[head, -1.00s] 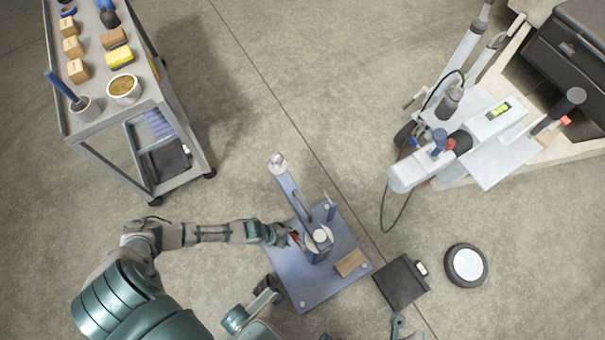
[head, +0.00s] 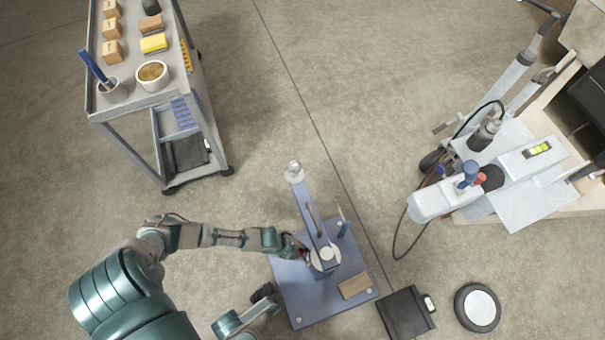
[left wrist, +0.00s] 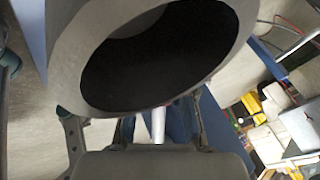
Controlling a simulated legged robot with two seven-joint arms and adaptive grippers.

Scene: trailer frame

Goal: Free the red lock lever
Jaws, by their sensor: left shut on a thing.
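The blue base plate (head: 300,303) lies on the floor with a blue upright (head: 309,208) on it that ends in a round silver tip. A pale round hub (head: 325,259) sits on the plate at the upright's foot. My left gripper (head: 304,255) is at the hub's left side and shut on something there. Only a trace of the red lock lever shows at its fingertips; the hand hides the rest. In the left wrist view, a large grey ring with a dark hollow covers much of the picture, and the lever is not clearly visible.
A wood block (head: 355,286) lies on the plate. A white machine (head: 520,160) stands upper right. A grey cart (head: 130,106) stands upper left. The floor between is clear.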

